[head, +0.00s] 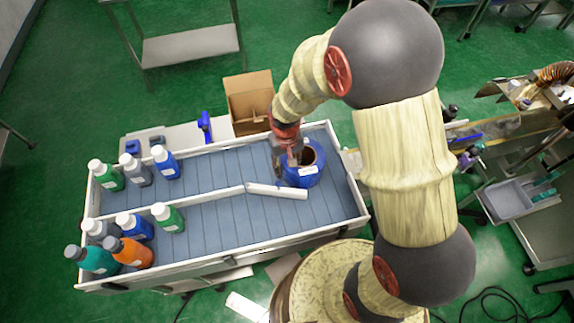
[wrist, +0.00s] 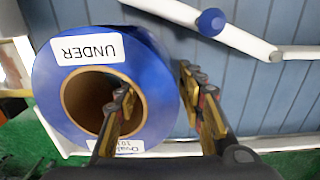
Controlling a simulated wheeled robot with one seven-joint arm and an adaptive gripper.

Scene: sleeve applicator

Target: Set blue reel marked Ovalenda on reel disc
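The blue reel (head: 304,176) lies flat at the right end of the grey slatted table, its brown core facing up. In the wrist view the reel (wrist: 60,90) shows a white label reading "UNDER", upside down, and a lower label starting "Oval", partly hidden by a finger. My gripper (wrist: 160,95) is open and straddles the reel's right wall: one finger is over the core hole, the other outside the rim. Small gaps seem to show beside the wall; contact is unclear. In the head view my gripper (head: 290,158) is over the reel's left part. I cannot make out the reel disc.
The table has a raised white rim (head: 229,255) and a white divider (head: 277,191) beside the reel. Several bottles, including an orange one (head: 130,252), stand at the left. An open cardboard box (head: 249,97) is behind. Machinery (head: 500,135) and a grey tray (head: 508,200) are at right.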

